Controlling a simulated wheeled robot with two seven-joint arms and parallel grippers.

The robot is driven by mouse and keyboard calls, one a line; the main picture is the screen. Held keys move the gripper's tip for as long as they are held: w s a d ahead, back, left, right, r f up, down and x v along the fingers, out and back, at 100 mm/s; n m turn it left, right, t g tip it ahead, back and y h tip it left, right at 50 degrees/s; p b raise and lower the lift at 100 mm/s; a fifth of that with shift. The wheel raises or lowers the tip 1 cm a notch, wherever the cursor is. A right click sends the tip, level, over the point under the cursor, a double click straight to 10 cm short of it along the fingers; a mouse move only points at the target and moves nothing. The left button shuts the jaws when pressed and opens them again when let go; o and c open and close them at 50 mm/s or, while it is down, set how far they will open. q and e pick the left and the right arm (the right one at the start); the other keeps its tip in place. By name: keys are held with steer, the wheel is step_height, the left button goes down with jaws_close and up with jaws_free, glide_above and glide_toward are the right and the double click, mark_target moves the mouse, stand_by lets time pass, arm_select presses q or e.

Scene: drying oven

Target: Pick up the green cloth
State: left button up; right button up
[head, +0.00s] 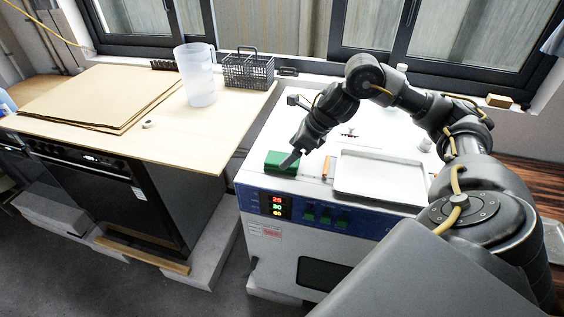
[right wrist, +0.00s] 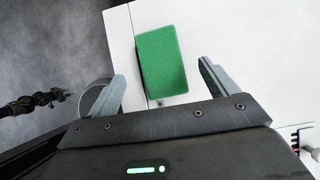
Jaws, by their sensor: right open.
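The green cloth (head: 281,161) is a thick block-like pad lying on the front left corner of the white drying oven's top. In the right wrist view the green cloth (right wrist: 162,62) lies just beyond and between the two spread fingers. My right gripper (head: 290,163) points down at the cloth in the head view, with a finger in front of its right part. The right gripper (right wrist: 163,88) is open and empty in the wrist view. My left gripper is not in view.
A white tray (head: 380,175) and an orange-handled tool (head: 326,167) lie right of the cloth on the oven (head: 310,216). A wooden counter (head: 165,148) at left holds a clear jug (head: 198,77) and a wire basket (head: 247,72). A gap separates counter and oven.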

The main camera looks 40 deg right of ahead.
mark_target(282, 158)
steer(key=shift+w+a+f, duration=0.2)
steer(key=shift+f, duration=0.15)
steer(key=p+x, duration=0.1)
steer(key=x, duration=0.2)
steer(key=shift+w+f, duration=0.3)
steer(key=shift+w+a+f, duration=0.1)
steer(key=shift+f, duration=0.15)
steer(key=shift+c, duration=0.3)
steer(key=c, duration=1)
